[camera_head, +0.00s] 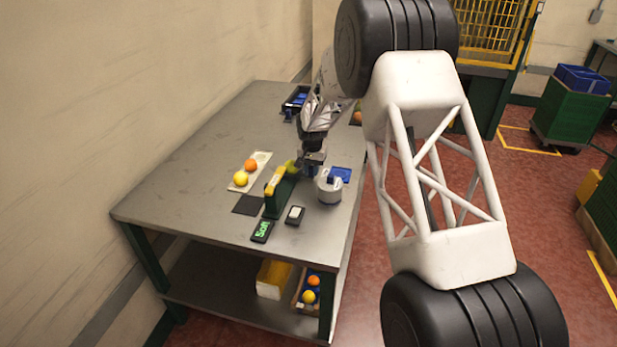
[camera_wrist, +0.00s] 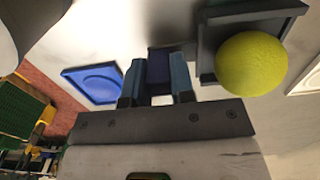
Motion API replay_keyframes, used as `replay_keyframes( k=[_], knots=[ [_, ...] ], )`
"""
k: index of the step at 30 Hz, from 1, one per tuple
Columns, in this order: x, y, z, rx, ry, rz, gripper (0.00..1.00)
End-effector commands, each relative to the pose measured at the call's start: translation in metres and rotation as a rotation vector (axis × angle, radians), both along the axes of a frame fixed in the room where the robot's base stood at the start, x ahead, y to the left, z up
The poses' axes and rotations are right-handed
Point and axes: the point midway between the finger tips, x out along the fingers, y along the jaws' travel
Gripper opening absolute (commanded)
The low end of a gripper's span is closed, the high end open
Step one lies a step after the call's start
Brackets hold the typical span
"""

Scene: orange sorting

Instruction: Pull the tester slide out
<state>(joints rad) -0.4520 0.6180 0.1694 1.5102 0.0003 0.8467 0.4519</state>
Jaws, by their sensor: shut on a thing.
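The tester (camera_head: 277,192) is a dark green upright body with a yellow top, standing near the front of the grey table. A yellow-green ball (camera_head: 291,166) sits at its far end. In the wrist view this ball (camera_wrist: 251,64) rests in a dark tray-like slide (camera_wrist: 212,40), right of my fingers. My gripper (camera_head: 311,157) is low beside the tester's far end. Its blue fingers (camera_wrist: 159,75) are shut on a dark blue block (camera_wrist: 158,63), which looks like the slide's handle. The join between block and slide is mostly hidden.
A grey round pot (camera_head: 329,190) and a blue tray (camera_head: 341,174) stand close on the right. A pale tray (camera_head: 262,158) holds an orange and a yellow ball. The table's left side is clear.

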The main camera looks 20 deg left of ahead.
Motion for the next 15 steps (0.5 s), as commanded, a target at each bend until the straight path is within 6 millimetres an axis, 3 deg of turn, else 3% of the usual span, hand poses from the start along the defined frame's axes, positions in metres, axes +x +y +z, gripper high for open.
replay_keyframes(
  k=[9,10,15],
  knots=[
    [0.0049,0.0006,0.0022,0.003,-0.007,0.0,0.0],
    [0.005,0.0006,0.0023,0.003,-0.007,0.0,0.26],
    [0.0042,0.0003,0.0016,0.002,-0.005,0.0,0.49]
  ],
)
